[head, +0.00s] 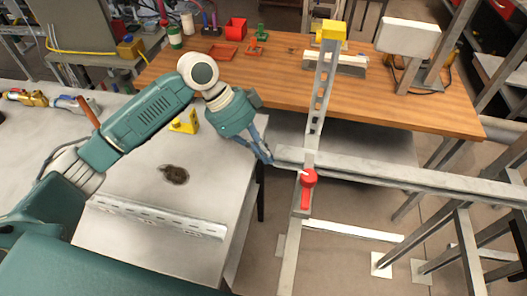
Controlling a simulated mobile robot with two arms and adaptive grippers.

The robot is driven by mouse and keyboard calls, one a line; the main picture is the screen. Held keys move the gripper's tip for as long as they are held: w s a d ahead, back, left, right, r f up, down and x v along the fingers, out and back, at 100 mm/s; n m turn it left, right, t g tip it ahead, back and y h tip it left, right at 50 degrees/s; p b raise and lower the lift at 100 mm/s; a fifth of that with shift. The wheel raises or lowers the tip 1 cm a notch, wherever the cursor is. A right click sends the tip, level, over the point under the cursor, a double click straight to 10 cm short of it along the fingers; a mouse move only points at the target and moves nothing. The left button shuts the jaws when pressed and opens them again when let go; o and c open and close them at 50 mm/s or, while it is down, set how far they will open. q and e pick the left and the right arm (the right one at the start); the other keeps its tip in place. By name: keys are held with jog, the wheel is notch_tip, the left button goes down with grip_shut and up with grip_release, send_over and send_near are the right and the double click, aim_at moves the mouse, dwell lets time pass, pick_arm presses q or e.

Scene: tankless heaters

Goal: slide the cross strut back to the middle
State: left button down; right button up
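A slotted metal strut (321,95) with a yellow cap (333,31) at its far end and a red clamp or knob (308,181) near its near end runs front to back. It crosses a long horizontal grey rail (420,180), and I take it to be the cross strut. My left gripper (268,160) points down and right at the rail's left end, left of the red knob. Its fingertips look close together there. Whether they touch or grip anything is unclear. My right gripper is out of view.
A wooden workbench (440,112) with red trays and a white box (408,37) stands behind. A grey table (130,170) at left holds a yellow object (185,122) and a slotted plate (155,215). Metal legs stand at lower right.

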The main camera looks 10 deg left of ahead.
aim_at(280, 156)
pick_arm(q)
jog(key=d+p, duration=0.1)
jog(key=d, duration=0.2)
jog(key=shift+d+r, duration=0.15)
jog(key=shift+d, duration=0.45)
jog(key=shift+a, duration=0.15)
